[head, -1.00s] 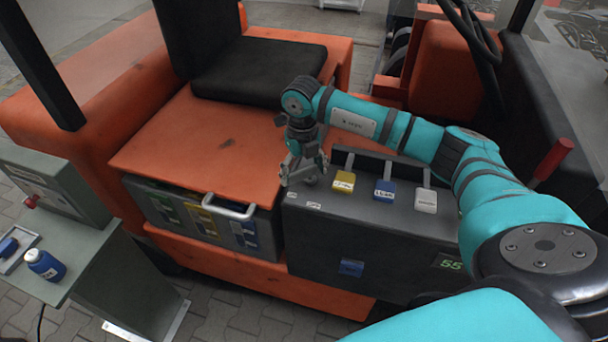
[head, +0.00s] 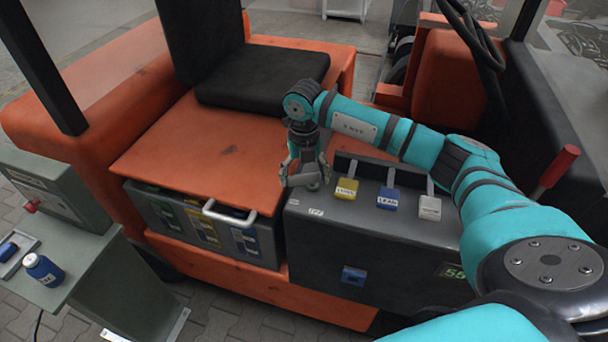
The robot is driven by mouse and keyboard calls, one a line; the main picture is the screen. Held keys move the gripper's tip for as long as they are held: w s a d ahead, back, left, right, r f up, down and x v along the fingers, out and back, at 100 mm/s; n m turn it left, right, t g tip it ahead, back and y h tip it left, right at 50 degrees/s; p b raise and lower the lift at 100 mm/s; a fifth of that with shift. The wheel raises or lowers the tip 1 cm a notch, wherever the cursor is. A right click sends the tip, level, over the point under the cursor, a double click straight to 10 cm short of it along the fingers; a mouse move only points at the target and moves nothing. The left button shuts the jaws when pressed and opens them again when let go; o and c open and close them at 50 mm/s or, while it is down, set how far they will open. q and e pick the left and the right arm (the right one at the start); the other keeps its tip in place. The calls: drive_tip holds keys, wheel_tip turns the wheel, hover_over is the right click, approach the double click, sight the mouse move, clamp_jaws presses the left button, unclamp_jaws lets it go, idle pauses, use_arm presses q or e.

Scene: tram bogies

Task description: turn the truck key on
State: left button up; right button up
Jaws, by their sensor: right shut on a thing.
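The orange truck has a dark grey control box (head: 375,235) on its side. My right gripper (head: 303,182) points down at the left end of the box's top, with its fingers closed around the truck key there. The key itself is mostly hidden by the fingers; a small round grey piece shows beside them. I cannot tell the key's angle. My left gripper is out of view.
Yellow (head: 345,190), blue (head: 387,198) and white (head: 429,208) levers stand right of my gripper on the box. A red-handled lever (head: 556,168) is farther right. A battery drawer (head: 205,220) with a white handle is at left.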

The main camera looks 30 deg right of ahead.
sight(304, 175)
drive_tip(key=o, duration=1.1)
drive_tip(key=shift+c, duration=0.2)
drive_tip(key=shift+r, duration=0.15)
wheel_tip(304, 175, up, 12)
